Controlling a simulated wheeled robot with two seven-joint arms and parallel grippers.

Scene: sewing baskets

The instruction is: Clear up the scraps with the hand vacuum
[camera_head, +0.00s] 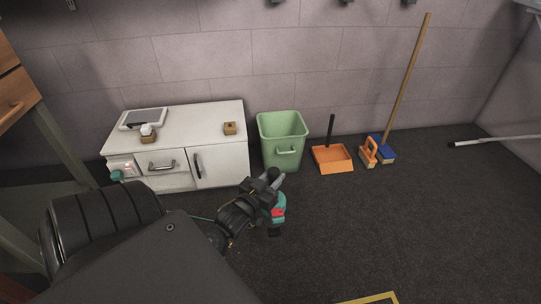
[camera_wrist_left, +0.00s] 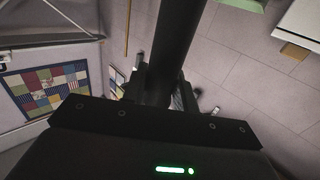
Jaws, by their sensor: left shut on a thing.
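My left gripper (camera_head: 268,184) reaches out low in front of the cabinet and the green bin in the head view. It is shut on the hand vacuum (camera_head: 279,208), which has a teal and red body with a dark lower end. The gripper covers part of the vacuum, and the vacuum hangs tilted above the dark floor. In the left wrist view a thick black tube (camera_wrist_left: 178,45) runs up from between the jaws; I cannot tell which part it is. I make out no scraps clearly in either view. My right gripper is not in view.
A white cabinet (camera_head: 222,120) stands at the wall. Right of it are a green bin (camera_head: 283,143), an orange dustpan (camera_head: 332,159), a brush (camera_head: 368,152) and a broom (camera_head: 409,75). A yellow edge (camera_head: 370,299) shows at the bottom. The dark floor at right is mostly clear.

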